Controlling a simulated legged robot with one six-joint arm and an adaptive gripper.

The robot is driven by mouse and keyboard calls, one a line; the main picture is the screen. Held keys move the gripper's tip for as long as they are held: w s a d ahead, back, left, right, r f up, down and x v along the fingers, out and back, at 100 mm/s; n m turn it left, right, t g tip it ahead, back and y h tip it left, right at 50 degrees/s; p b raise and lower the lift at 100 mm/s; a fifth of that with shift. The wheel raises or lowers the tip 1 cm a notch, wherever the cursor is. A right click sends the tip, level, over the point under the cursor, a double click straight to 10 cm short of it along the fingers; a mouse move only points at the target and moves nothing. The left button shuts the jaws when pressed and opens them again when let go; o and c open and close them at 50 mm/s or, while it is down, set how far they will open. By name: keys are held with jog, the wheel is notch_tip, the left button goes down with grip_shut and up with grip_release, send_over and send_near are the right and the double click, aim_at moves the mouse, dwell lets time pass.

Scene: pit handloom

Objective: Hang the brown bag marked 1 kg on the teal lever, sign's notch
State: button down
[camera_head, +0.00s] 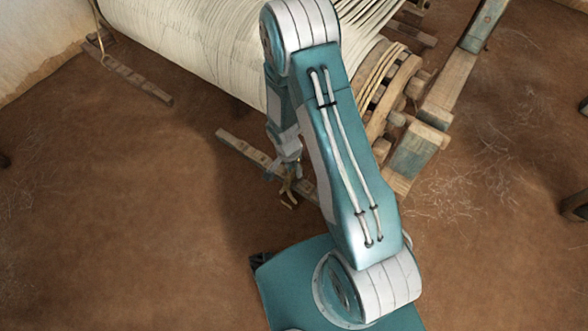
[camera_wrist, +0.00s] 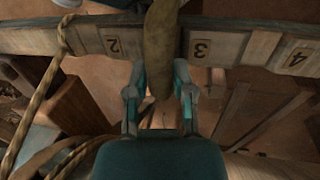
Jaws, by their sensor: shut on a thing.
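In the wrist view my gripper (camera_wrist: 159,88) has its two fingers on either side of a long brown, sack-like thing (camera_wrist: 161,45), which looks like the brown bag. It is shut on it, and no 1 kg mark shows. The bag passes in front of a wooden bar (camera_wrist: 228,46) with plates marked 2, 3 and 4, covering the part between 2 and 3. I cannot tell whether they touch. In the head view my gripper (camera_head: 289,178) is small, beside a slotted wooden bar (camera_head: 245,150). I cannot make out a teal lever or a sign for certain.
A loom roller with pale warp threads (camera_head: 190,45) stands behind my arm. Its wooden frame (camera_head: 435,110) is on the right. A rope (camera_wrist: 50,90) loops around the numbered bar at left in the wrist view. The brown floor (camera_head: 120,220) at left is clear.

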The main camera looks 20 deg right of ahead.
jog(key=shift+f, duration=0.1)
jog(key=shift+c, duration=2)
grip_release()
notch_tip(320, 180, up, 12)
jog(key=w+a, duration=0.1)
jog(key=w, duration=0.1)
jog(key=shift+a+f, duration=0.2)
jog(key=shift+a, duration=0.05)
jog(key=shift+r, duration=0.1)
